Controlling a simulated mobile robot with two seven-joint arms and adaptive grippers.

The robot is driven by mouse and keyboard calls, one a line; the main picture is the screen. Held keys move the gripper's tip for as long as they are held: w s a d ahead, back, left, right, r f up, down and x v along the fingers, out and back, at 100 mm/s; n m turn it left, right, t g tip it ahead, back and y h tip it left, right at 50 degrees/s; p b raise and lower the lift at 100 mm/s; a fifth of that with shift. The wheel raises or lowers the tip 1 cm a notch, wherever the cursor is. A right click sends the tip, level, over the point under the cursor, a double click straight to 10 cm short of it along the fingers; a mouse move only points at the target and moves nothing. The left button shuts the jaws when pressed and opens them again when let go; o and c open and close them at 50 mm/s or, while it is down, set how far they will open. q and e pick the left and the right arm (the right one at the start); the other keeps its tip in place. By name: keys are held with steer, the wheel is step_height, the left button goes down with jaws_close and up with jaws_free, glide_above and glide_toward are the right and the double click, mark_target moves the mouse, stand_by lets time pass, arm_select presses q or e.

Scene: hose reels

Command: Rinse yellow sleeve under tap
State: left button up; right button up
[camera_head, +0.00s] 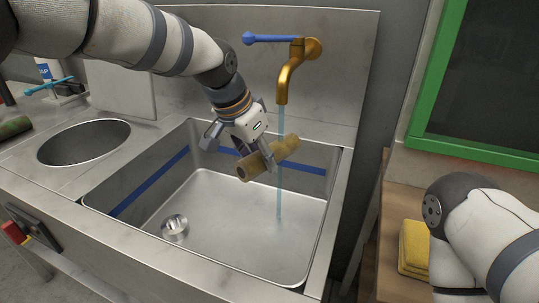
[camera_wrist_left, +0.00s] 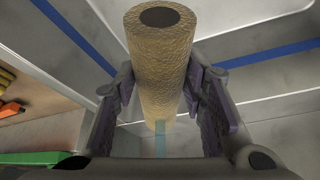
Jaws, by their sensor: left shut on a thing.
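The yellow sleeve (camera_head: 254,164) is a dull yellow-brown tube with a rough surface, held tilted above the sink basin (camera_head: 215,215). My left gripper (camera_head: 262,158) is shut on it around its middle. In the left wrist view the sleeve (camera_wrist_left: 158,60) lies between both fingers (camera_wrist_left: 160,85), with its dark end face showing. The brass tap (camera_head: 290,72) has a blue lever (camera_head: 268,39), and a thin blue water stream (camera_head: 281,120) runs from it. The stream lines up with the sleeve's right part and shows above and below it; contact is unclear. My right gripper is out of view.
A round opening (camera_head: 84,142) lies left of the basin, which has a drain (camera_head: 175,228) and a blue wall stripe. A yellow block (camera_head: 413,247) lies on the right bench, beside my right arm.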

arm_select(q)
steer(key=shift+w+a, duration=0.2)
steer(key=shift+a, duration=0.2)
steer(key=shift+d, duration=0.1)
steer(key=shift+s+d, duration=0.2)
steer(key=shift+d, duration=0.15)
steer(key=shift+a, duration=0.15)
steer(key=shift+w+a, duration=0.2)
steer(key=shift+a, duration=0.1)
